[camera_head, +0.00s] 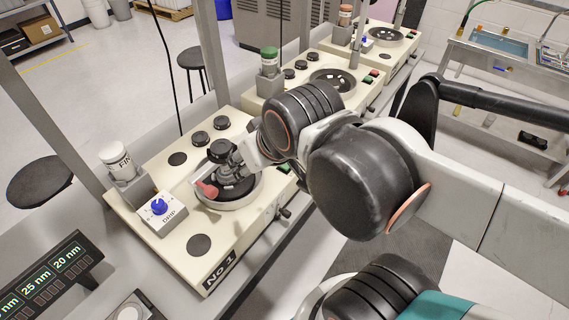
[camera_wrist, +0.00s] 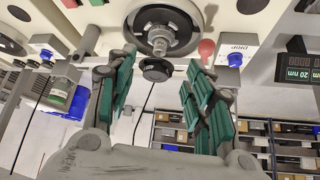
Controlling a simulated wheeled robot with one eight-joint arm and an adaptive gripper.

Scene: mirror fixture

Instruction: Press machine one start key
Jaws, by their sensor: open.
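Machine one (camera_head: 190,245) is a cream bench unit labelled "No 1", with a round plate (camera_wrist: 180,45) on top. A green key (camera_head: 284,168) shows at its right edge, partly behind my arm. In the wrist view a red key (camera_wrist: 70,3) and a green key (camera_wrist: 97,2) are cut by the top edge; no start marking is readable. My gripper (camera_wrist: 160,88) is open and empty, its green-padded fingers apart below the plate and a black knob (camera_wrist: 156,70) in the picture.
Machine one carries a white bottle (camera_head: 115,158), a drip box (camera_head: 162,213) with blue knob, and a red-ended handle (camera_head: 206,190). Two similar machines stand behind, the nearer with a green-capped bottle (camera_head: 269,62). Grey posts (camera_head: 63,110) rise beside the bench.

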